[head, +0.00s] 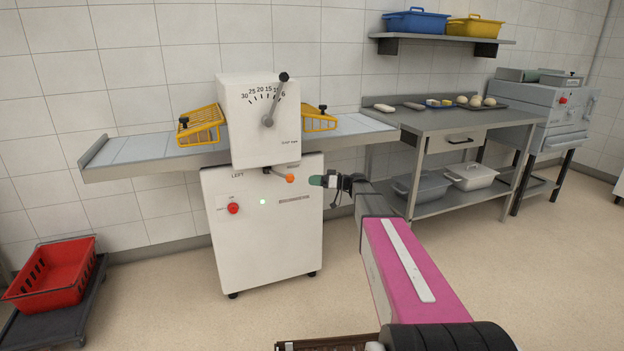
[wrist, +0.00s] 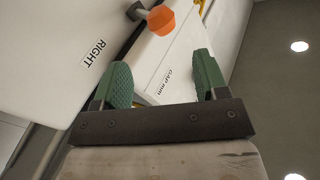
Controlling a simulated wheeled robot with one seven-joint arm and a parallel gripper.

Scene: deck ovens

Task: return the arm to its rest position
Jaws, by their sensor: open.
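My gripper (head: 318,181) reaches out in front of the white dough sheeter (head: 262,225), just right of its orange-knobbed lever (head: 290,178). In the wrist view my gripper (wrist: 162,82) has its two green pads spread apart with nothing between them. The orange knob (wrist: 160,19) shows beyond the pads there, apart from them. My arm extends forward from the bottom right of the head view, with a pink link.
A steel table (head: 440,120) with dough pieces and trays stands to the right. A wall shelf (head: 440,39) holds blue and yellow bins. A red crate (head: 50,270) sits on a dark trolley at the lower left.

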